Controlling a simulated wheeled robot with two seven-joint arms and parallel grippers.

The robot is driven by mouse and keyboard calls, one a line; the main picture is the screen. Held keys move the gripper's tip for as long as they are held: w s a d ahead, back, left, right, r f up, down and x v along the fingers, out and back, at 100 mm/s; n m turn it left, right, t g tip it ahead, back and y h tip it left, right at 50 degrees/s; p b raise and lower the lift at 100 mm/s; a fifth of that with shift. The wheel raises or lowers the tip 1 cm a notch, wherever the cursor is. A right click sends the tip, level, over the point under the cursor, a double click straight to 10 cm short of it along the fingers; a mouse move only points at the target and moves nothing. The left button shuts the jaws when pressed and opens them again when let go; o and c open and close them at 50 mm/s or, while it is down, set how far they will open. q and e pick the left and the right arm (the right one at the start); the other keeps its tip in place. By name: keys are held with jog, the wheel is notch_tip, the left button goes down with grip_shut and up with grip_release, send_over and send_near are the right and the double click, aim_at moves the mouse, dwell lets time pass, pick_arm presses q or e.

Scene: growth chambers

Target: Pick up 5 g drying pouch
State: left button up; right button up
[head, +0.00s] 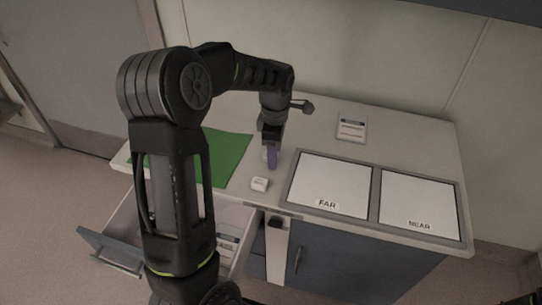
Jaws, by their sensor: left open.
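My left gripper (271,158) points down over the counter, just right of the green mat, with its jaws open. Its fingertips show purple, and a small pale patch beside them is too small to make out. A small white item (260,184) with faint print lies on the counter just in front of the gripper, apart from it. It may be the drying pouch, but its label is too small to read.
The green mat (232,158) lies partly behind my left arm. Framed white panels marked FAR (328,180) and NEAR (420,200) are on the right. A labelled card (351,128) lies behind them. An open drawer (112,249) below holds several small items, partly hidden.

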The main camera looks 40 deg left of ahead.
pick_arm(q)
jog(key=shift+c, duration=0.4)
grip_shut()
